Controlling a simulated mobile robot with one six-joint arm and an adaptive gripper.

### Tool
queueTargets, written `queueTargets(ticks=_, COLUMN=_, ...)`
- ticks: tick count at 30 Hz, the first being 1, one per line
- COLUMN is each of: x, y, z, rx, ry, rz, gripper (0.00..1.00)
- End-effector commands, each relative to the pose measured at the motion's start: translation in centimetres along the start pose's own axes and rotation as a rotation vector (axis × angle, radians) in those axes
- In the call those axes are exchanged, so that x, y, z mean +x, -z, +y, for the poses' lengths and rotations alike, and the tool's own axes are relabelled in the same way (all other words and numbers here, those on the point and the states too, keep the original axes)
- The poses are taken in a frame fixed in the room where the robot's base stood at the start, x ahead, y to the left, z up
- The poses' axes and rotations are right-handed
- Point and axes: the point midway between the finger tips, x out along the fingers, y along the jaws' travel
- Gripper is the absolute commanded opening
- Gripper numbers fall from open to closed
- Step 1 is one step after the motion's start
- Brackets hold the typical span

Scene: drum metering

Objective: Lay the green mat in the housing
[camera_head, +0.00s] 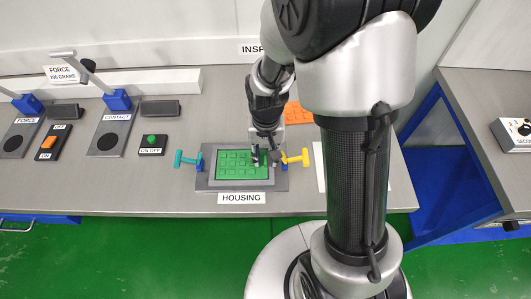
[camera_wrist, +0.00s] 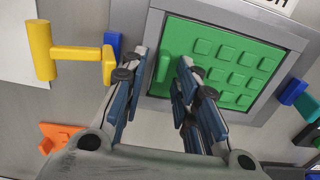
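The green mat (camera_head: 235,160) lies flat inside the grey frame of the housing (camera_head: 207,183), with rows of raised pads facing up. In the wrist view the green mat (camera_wrist: 215,75) sits within the grey housing rim (camera_wrist: 152,40), and a small upright green tab shows near its edge. My gripper (camera_head: 259,155) is low over the right part of the mat. In the wrist view my gripper's fingers (camera_wrist: 150,72) are spread apart, with the tab between them and nothing clamped. Part of the mat is hidden behind the right finger.
A yellow handle (camera_head: 296,158) is at the housing's right and a teal handle (camera_head: 186,158) at its left, each on a blue clamp. An orange pad (camera_head: 298,114) lies behind. Force and contact stations (camera_head: 108,138) and a button box (camera_head: 152,145) stand left.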

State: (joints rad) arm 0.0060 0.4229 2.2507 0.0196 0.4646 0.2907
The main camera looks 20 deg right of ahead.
Motion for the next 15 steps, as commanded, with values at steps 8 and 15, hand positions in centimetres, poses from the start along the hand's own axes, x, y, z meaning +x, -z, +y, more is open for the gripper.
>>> queueTargets(ticks=8, x=-0.6, y=0.0, z=0.0, rx=0.000, ry=0.000, rz=0.001, gripper=0.28)
queueTargets(ticks=15, x=-5.1, y=0.1, z=-0.1, rx=0.000, ry=0.002, rz=0.005, gripper=0.28)
